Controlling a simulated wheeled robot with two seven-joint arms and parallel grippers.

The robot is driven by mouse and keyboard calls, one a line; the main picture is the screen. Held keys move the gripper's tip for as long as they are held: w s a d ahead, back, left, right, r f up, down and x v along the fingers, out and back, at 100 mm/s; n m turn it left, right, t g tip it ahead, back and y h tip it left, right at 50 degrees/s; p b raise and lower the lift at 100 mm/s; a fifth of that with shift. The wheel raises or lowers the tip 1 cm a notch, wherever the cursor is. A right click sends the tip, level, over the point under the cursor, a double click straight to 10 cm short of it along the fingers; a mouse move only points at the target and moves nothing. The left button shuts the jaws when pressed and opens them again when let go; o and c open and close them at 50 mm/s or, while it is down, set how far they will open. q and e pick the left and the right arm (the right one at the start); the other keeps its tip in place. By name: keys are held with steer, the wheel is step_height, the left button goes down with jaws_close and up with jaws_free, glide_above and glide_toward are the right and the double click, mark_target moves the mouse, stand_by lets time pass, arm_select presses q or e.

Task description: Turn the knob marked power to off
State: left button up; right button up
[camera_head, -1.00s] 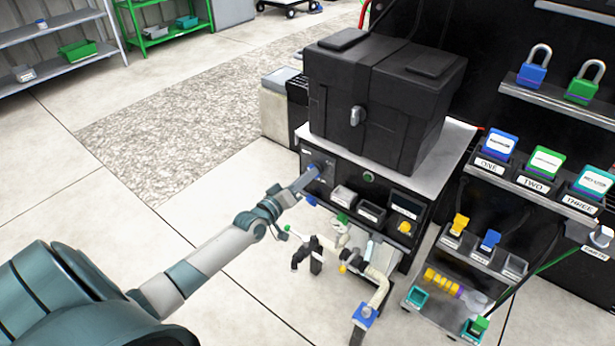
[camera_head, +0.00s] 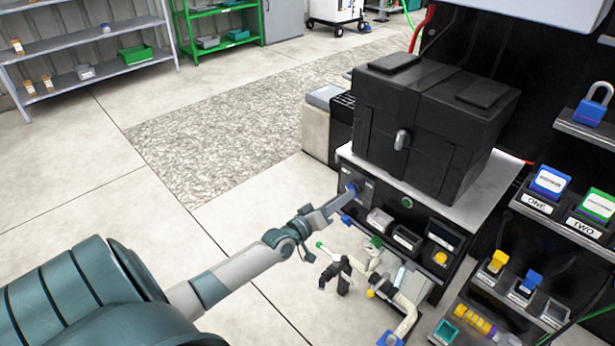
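A black control panel (camera_head: 390,228) forms the front of the bench below the large black box. A small blue knob (camera_head: 352,188) shows at the panel's left end, and its marking is too small to read. My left gripper (camera_head: 343,199) reaches up from the lower left with its fingertips at this knob, touching it or very close. The fingers partly cover the knob, and I cannot tell whether they are shut on it. The knob's pointer direction cannot be made out. My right gripper is not in view.
A large black latched box (camera_head: 430,125) sits on the bench top. A yellow knob (camera_head: 440,258) and a green button (camera_head: 407,202) are on the same panel. Pipes and valves (camera_head: 350,268) hang below it. Racks with locks and labelled bins stand at right. Floor at left is clear.

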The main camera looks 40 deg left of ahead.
arm_select(q)
steer(key=s+a, duration=0.1)
steer(key=s, duration=1.4)
steer(key=shift+s+a, duration=0.15)
steer(key=shift+s, duration=0.05)
